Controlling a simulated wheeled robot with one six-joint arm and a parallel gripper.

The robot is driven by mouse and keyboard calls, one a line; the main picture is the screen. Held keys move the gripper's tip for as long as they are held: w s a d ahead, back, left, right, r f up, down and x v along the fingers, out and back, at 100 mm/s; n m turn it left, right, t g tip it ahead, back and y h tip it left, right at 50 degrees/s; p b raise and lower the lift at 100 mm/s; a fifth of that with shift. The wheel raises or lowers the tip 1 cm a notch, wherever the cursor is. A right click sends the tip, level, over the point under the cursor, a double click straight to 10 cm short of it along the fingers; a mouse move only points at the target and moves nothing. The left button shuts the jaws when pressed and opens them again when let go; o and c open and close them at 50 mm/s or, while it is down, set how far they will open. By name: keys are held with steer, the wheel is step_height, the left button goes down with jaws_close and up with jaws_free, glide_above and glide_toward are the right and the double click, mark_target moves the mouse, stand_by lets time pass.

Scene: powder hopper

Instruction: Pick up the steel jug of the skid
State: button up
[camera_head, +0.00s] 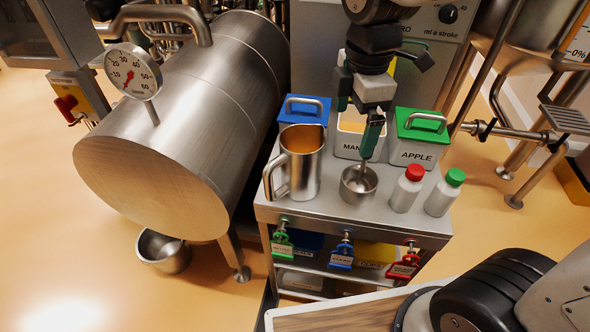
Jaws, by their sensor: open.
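The steel jug (305,172) stands upright on the skid's steel top (325,207), at its left side. Its handle (271,177) is on the left, and its inside looks amber; I cannot tell whether that is content or reflection. My gripper (354,128) points down to the right of the jug, apart from it. It is open, with green-edged fingers. The nearer finger overlaps the view just above a small steel cup (357,188). I cannot tell whether they touch.
A blue-lidded bin (303,108), an open white bin (345,144) and a green-lidded APPLE bin (415,150) stand behind. Red-capped (405,190) and green-capped (443,194) bottles stand at right. A large steel tank (190,120) is left of the skid.

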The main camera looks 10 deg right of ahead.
mark_target(299, 156)
steer(key=w+a+f+n, duration=0.6)
steer(key=a+f+n, duration=0.1)
steer(key=a+n, duration=0.25)
steer(key=shift+n, duration=0.55)
steer(key=f, duration=0.7)
steer(key=shift+s+d+f, duration=0.1)
steer(key=shift+d, duration=0.25)
steer(key=c, duration=1.2)
steer(key=shift+c, duration=0.9)
